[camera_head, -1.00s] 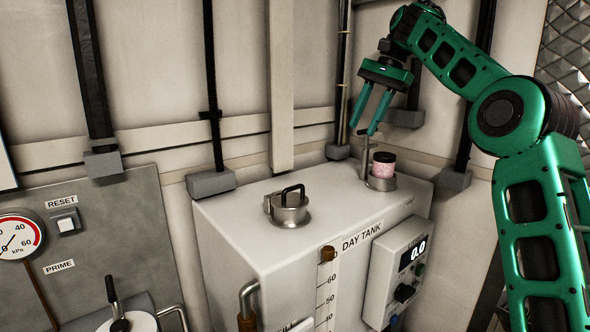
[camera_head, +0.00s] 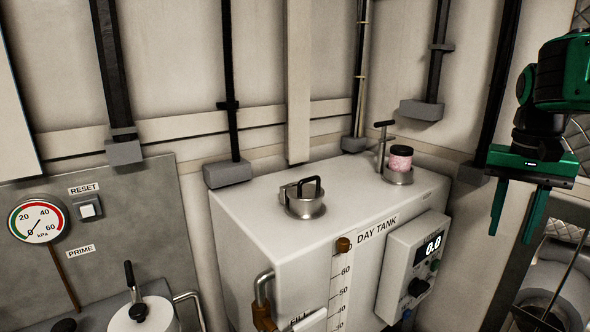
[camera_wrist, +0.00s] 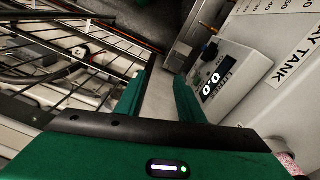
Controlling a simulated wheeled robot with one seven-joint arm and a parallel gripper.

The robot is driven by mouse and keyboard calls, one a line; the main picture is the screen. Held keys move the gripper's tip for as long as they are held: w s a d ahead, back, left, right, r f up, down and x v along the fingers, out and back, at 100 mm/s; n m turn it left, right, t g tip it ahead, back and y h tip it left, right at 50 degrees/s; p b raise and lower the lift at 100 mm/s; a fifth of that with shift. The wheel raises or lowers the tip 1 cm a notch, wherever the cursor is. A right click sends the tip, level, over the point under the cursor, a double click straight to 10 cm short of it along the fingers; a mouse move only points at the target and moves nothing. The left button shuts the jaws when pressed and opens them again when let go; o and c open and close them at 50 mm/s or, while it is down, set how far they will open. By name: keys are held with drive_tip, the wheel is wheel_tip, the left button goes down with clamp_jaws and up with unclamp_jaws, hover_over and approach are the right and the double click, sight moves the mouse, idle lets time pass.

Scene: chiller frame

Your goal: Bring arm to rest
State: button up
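My gripper (camera_head: 517,212) hangs at the right of the head view, to the right of the day tank and clear of it. Its two green fingers point down, apart, with nothing between them. In the wrist view my gripper (camera_wrist: 158,85) also shows as two spread fingers, with only the floor and the tank's side beyond. The upper arm links are mostly out of the head view.
The white day tank (camera_head: 262,225) carries a lidded fitting (camera_head: 304,206) and a pink jar (camera_head: 399,160) in a metal holder. A display box (camera_head: 412,262) juts from its front. A metal rack (camera_wrist: 75,60) lies left in the wrist view.

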drive_tip(key=s+f+n+y, duration=0.1)
drive_tip(key=s+f, duration=1.3)
drive_tip(key=s, duration=0.5)
drive_tip(key=shift+d+f, duration=0.2)
drive_tip(key=shift+f, duration=0.15)
drive_tip(key=shift+c, duration=0.5)
